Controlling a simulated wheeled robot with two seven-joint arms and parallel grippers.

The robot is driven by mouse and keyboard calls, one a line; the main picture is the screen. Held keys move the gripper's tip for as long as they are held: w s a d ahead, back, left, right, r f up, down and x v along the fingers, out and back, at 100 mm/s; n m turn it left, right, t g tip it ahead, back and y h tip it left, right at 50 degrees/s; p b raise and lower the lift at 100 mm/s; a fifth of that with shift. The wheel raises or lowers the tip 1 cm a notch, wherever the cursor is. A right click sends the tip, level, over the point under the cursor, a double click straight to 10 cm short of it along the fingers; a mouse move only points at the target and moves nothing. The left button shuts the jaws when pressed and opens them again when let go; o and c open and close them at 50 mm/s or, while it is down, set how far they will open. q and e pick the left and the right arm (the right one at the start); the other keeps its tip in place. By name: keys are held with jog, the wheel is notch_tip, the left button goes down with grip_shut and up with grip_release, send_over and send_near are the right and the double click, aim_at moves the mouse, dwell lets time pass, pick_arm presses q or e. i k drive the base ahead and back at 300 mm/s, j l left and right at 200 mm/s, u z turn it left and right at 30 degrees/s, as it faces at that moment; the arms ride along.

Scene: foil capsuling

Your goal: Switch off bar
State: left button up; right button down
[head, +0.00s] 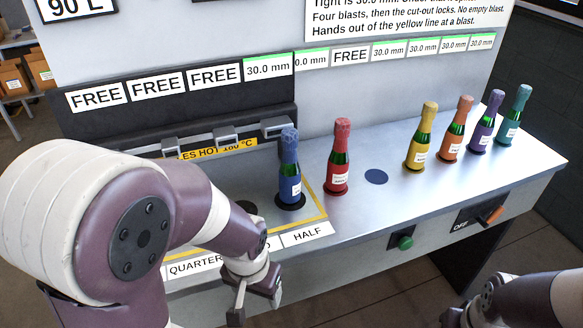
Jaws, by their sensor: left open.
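A switch with an orange lever (490,214) sits on the bench's front face at the right, beside the word OFF. The lever is tilted; I cannot tell its setting for sure. My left gripper (255,302) is open and empty in front of the bench's front edge, below the HALF label. My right gripper (452,318) is at the lower right, cut off by the frame edge, below and left of the switch; its jaws are unclear.
A green button (404,242) is on the bench front. Blue (290,182) and red (338,165) foil-topped bottles stand at the middle. Yellow, orange, purple and teal ones stand farther right. Status cards reading FREE or 30.0 mm line the back panel.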

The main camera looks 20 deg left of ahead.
aim_at(494, 214)
jog(key=i+l, duration=0.15)
jog(key=l, duration=0.45)
jog(key=i+l, duration=0.1)
jog(key=l, duration=0.5)
jog(key=i+l+u, duration=0.1)
jog(key=l, duration=0.5)
jog(key=i+l, duration=0.15)
jog(key=l, duration=0.5)
jog(key=i+l, duration=0.1)
jog(key=l, duration=0.5)
jog(key=i+l+u, duration=0.1)
jog(key=l, duration=0.5)
jog(key=i+l, duration=0.1)
jog(key=l, duration=0.55)
